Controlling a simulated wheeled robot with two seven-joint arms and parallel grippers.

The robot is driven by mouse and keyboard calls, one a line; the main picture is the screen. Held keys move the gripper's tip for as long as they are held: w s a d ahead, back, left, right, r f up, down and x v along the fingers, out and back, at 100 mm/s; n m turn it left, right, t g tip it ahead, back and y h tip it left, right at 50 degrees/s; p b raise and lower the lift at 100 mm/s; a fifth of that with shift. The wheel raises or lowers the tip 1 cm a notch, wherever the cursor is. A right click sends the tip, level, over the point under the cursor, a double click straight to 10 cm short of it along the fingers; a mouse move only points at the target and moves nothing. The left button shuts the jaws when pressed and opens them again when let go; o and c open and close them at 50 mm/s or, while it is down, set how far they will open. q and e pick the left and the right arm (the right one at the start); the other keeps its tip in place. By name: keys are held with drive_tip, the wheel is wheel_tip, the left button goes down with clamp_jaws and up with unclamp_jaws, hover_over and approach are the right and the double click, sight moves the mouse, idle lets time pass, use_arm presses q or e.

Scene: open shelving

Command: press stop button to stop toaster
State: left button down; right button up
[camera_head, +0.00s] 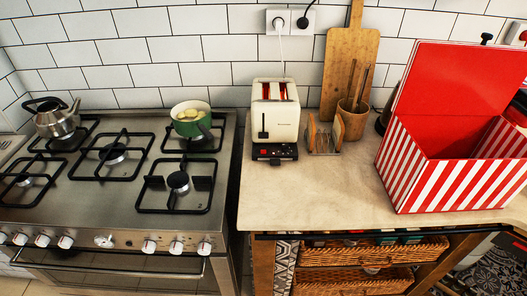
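A cream toaster (274,113) stands on the counter against the tiled wall, right of the stove. Its two slots glow orange-red on top. Its dark lever (263,127) sits low on the front face. A black control strip (275,152) runs along the toaster's front base with small buttons, one of them reddish; which one is the stop button is too small to tell. Neither of my grippers is in view.
Right of the toaster stand a toast rack (322,139), a wooden utensil pot (353,118), a cutting board (346,65) and an open red striped box (455,165). The stove (115,215) holds a kettle (57,118) and green pot (191,124). The counter (310,195) before the toaster is clear.

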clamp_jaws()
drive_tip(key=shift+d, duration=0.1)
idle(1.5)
